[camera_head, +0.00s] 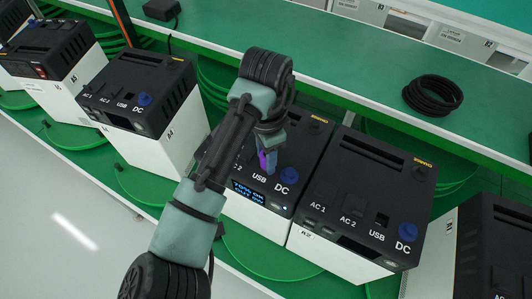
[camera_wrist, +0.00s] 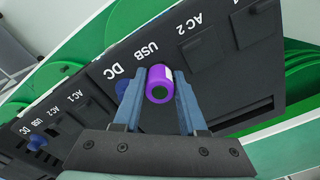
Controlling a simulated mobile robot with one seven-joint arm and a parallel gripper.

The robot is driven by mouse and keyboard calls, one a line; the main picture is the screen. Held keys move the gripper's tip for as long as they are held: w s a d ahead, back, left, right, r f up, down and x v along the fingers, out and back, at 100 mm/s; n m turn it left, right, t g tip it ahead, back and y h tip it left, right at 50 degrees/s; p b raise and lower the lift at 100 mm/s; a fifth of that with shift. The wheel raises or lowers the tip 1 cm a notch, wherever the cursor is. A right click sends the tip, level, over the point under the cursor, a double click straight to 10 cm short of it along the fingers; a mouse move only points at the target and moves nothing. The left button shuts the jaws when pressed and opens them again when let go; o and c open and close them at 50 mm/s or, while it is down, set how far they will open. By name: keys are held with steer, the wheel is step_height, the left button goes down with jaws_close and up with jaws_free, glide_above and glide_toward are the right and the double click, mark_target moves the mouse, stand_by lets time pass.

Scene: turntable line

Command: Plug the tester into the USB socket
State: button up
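The tester stands over the USB position on the sloped top of a black power unit (camera_head: 284,209), by the USB label and left of the blue DC knob (camera_head: 289,175). The USB socket is hidden behind the tester. I cannot tell whether the tester is in the socket or just above it.
This unit's display (camera_head: 248,193) is lit with blue text. A similar unit (camera_head: 373,199) stands close on the right, another (camera_head: 140,90) to the left. A green bench (camera_head: 350,70) with a black cable coil (camera_head: 432,95) runs behind.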

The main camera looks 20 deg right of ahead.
steer(key=o, duration=0.4)
steer(key=shift+o, duration=0.2)
steer(key=shift+r, duration=0.15)
step_height(320, 180, up, 13)
steer(key=b, duration=0.1)
steer(key=shift+b, duration=0.3)
